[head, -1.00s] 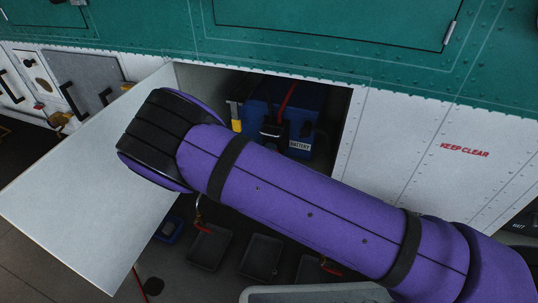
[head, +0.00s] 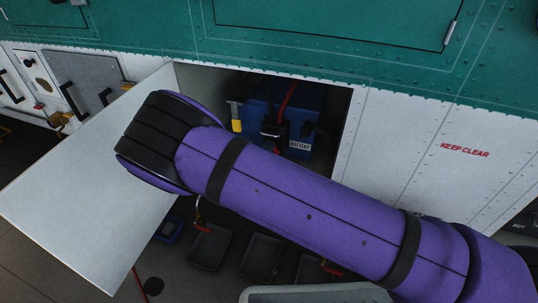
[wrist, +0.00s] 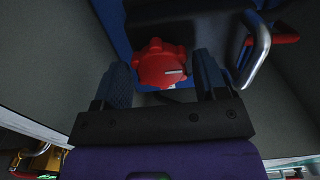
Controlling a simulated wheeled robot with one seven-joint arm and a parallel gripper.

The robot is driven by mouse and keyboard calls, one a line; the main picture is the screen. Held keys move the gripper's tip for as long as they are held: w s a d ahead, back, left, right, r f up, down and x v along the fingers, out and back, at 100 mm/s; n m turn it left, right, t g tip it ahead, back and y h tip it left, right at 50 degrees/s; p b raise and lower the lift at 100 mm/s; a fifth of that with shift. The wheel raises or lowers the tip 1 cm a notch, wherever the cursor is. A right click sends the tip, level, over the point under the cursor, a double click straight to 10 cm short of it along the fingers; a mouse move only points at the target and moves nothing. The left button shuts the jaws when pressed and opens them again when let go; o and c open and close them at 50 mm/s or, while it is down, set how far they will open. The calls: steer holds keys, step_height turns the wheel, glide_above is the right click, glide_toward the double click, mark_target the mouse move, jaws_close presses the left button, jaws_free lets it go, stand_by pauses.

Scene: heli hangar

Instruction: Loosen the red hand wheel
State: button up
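The red hand wheel (wrist: 162,64) has a lobed rim and a pale mark on its face. In the wrist view it sits ahead of my gripper (wrist: 163,78), between its two dark fingers. The fingers are apart, with a gap visible at least on the right. I cannot tell whether the left finger touches the wheel. The wheel is near a blue body that appears to be the battery (head: 301,123), which stands in an open compartment in the head view. My purple arm hides the gripper and the wheel in the head view.
The white compartment door (head: 85,185) hangs open at left. A metal handle (wrist: 256,50) with a red end is right of my gripper. Black trays (head: 261,257) lie below my arm. A yellow-handled tool (head: 236,118) stands left of the battery.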

steer(key=shift+o, duration=0.4)
steer(key=v, duration=1)
steer(key=shift+s, duration=0.4)
steer(key=shift+a, duration=0.2)
